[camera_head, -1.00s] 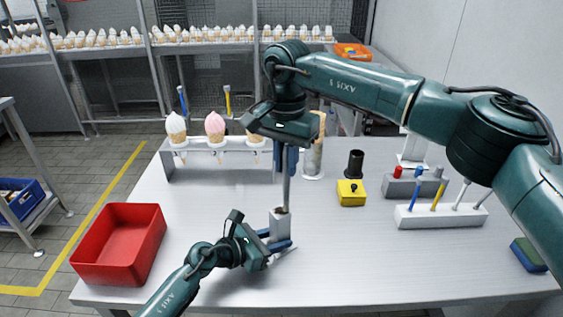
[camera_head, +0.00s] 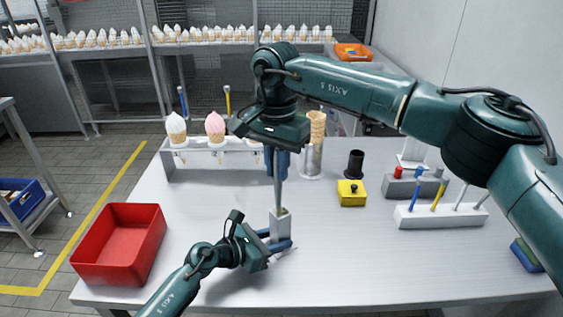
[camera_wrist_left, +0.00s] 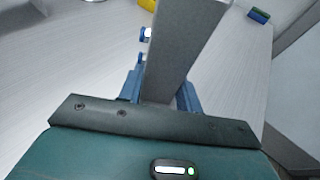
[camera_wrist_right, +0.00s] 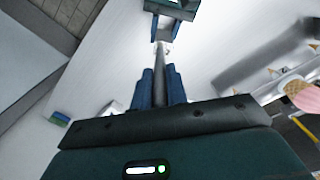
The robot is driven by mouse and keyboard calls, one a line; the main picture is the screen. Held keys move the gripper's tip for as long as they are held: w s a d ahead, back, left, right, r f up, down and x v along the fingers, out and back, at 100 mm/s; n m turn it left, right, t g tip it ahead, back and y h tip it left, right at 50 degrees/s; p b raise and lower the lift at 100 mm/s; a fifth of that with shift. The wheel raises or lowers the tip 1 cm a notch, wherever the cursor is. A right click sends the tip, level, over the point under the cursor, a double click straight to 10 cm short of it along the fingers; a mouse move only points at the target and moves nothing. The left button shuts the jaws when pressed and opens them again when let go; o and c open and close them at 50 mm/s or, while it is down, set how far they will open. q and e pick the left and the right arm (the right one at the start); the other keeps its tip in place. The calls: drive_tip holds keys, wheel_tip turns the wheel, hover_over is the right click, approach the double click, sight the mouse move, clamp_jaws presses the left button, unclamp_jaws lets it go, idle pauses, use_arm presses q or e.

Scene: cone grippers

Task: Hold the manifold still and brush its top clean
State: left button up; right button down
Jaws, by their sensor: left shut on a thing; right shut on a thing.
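The manifold (camera_head: 287,226) is a pale grey upright block standing near the front middle of the table. It also shows large in the left wrist view (camera_wrist_left: 183,45). My left gripper (camera_head: 276,239) is shut on its lower part, with blue fingers on either side. My right gripper (camera_head: 277,165) is above, pointing down, shut on the grey handle of the brush (camera_head: 278,192). The brush is nearly upright, its lower end at the manifold's top. In the right wrist view the brush (camera_wrist_right: 160,75) runs between the blue fingers towards the manifold. Bristle contact is too small to tell.
A red bin (camera_head: 120,245) stands at the left. A cone rack (camera_head: 200,160) is behind, with a metal cylinder (camera_head: 311,160) holding a cone. A yellow block (camera_head: 351,194) and a white tool holder (camera_head: 440,217) are at the right.

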idle(0.4)
drive_tip(key=shift+w+d+f, duration=0.1)
drive_tip(key=shift+w+d, duration=0.55)
drive_tip(key=shift+d, duration=0.3)
drive_tip(key=shift+s+a, duration=0.1)
drive_tip(key=shift+s+a, duration=0.6)
drive_tip(key=shift+a, duration=0.25)
drive_tip(key=shift+w+d, duration=0.1)
drive_tip(key=shift+w+d, duration=0.6)
drive_tip(key=shift+d, duration=0.25)
drive_tip(key=shift+a, duration=0.2)
drive_tip(key=shift+a, duration=1.3)
drive_tip(key=shift+d, duration=0.15)
